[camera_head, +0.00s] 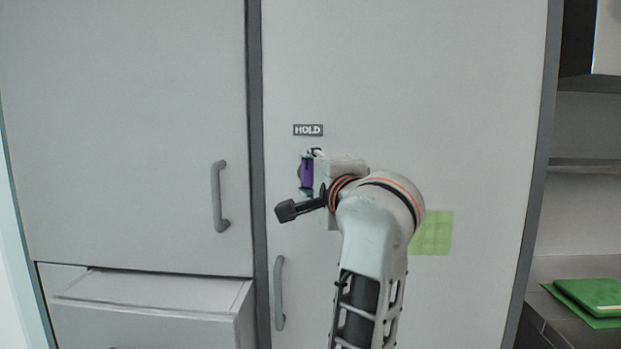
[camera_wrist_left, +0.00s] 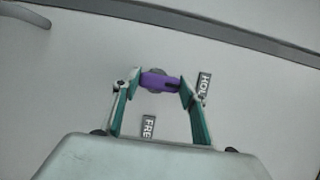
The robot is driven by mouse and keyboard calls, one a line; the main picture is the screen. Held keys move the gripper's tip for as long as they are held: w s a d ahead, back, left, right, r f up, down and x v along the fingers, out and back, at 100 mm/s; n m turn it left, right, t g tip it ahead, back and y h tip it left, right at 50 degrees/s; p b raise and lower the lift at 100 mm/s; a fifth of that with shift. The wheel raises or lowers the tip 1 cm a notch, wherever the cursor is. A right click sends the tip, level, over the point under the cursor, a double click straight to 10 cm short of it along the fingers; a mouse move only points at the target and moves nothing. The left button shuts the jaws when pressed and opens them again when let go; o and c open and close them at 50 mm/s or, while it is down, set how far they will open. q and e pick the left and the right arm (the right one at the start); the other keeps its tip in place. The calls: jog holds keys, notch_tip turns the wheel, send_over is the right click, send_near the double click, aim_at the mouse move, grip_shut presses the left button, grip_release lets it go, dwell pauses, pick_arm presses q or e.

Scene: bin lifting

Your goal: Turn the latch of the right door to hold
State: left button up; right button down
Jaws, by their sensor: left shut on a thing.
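The purple latch (camera_head: 306,173) is on the right door (camera_head: 440,110), just below a dark HOLD label (camera_head: 308,130). It stands about upright in the head view. My left gripper (camera_head: 307,176) is at the latch, its wrist hiding part of the door. In the left wrist view the green fingers (camera_wrist_left: 160,84) are shut on the purple latch (camera_wrist_left: 158,80), one at each end. The latch's dark-marked end points towards the HOLD label (camera_wrist_left: 204,86). A partly hidden FREE label (camera_wrist_left: 149,127) shows nearer the gripper body. My right gripper is not in view.
The left door (camera_head: 120,120) has a grey handle (camera_head: 217,197); the right door has one (camera_head: 279,293) low down. A drawer (camera_head: 150,293) juts out at lower left. A green square (camera_head: 432,233) is behind my arm. Green items (camera_head: 595,298) lie at right.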

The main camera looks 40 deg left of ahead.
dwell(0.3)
pick_arm(q)
jog(key=o, duration=1.1)
jog(key=shift+r, duration=0.1)
